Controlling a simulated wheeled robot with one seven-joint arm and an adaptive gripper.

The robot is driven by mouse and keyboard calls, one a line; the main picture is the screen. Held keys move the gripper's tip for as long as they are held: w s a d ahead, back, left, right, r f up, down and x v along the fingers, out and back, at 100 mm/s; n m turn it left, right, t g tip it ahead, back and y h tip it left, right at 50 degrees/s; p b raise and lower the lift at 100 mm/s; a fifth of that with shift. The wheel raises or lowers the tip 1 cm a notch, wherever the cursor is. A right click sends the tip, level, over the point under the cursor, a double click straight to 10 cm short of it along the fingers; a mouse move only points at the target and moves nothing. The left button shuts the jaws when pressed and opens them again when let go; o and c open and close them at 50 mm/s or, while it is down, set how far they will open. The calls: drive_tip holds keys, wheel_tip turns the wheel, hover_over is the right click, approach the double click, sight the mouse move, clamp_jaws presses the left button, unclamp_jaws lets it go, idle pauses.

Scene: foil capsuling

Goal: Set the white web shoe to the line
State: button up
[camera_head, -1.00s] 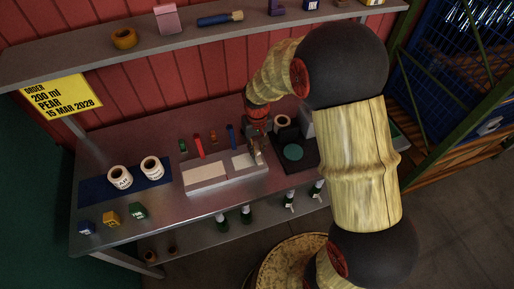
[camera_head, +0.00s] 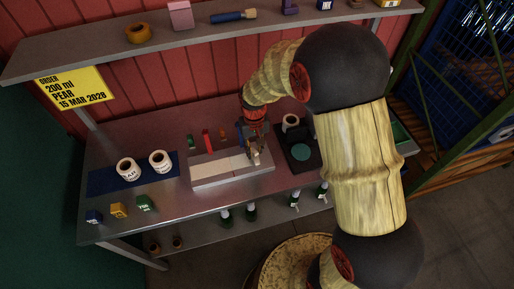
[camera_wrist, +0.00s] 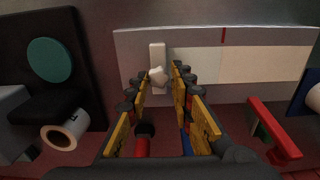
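The white web shoe (camera_wrist: 157,55) is a pale upright bar with a rounded knob, across the left part of a long pale block in the wrist view. The block (camera_wrist: 135,42) has a grey rim and also shows in the head view (camera_head: 230,178). A short dark red line (camera_wrist: 222,35) marks its rim, to the right of the shoe and apart from it. My gripper (camera_wrist: 163,72) has its yellow fingers on either side of the knob, with a small gap visible at the right finger. In the head view my gripper (camera_head: 255,155) is over the block's right end.
A black stand with a green disc (camera_head: 300,152) is right of the block. A white roll (camera_head: 290,121) stands behind it. Red (camera_head: 207,139) and green (camera_head: 191,142) items lie behind the block. Two label rolls (camera_head: 127,169) rest on a blue mat at left.

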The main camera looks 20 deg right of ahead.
sight(254, 152)
drive_tip(key=o, duration=0.4)
drive_tip(key=shift+a, duration=0.15)
wheel_tip(254, 152, up, 12)
drive_tip(key=shift+r, duration=0.1)
idle(0.4)
idle(0.4)
drive_tip(key=shift+s+d+r+t+b, duration=0.85)
drive_tip(key=shift+s+r, duration=0.8)
drive_tip(key=shift+s, duration=2)
drive_tip(key=shift+s+d+r+t+b, duration=0.5)
drive_tip(key=shift+s+r+t+b, duration=0.9)
drive_tip(key=shift+s, duration=2.3)
drive_tip(key=shift+s+d+r+t+b, duration=0.65)
drive_tip(key=shift+s+r, duration=1.3)
drive_tip(key=shift+s, duration=1.7)
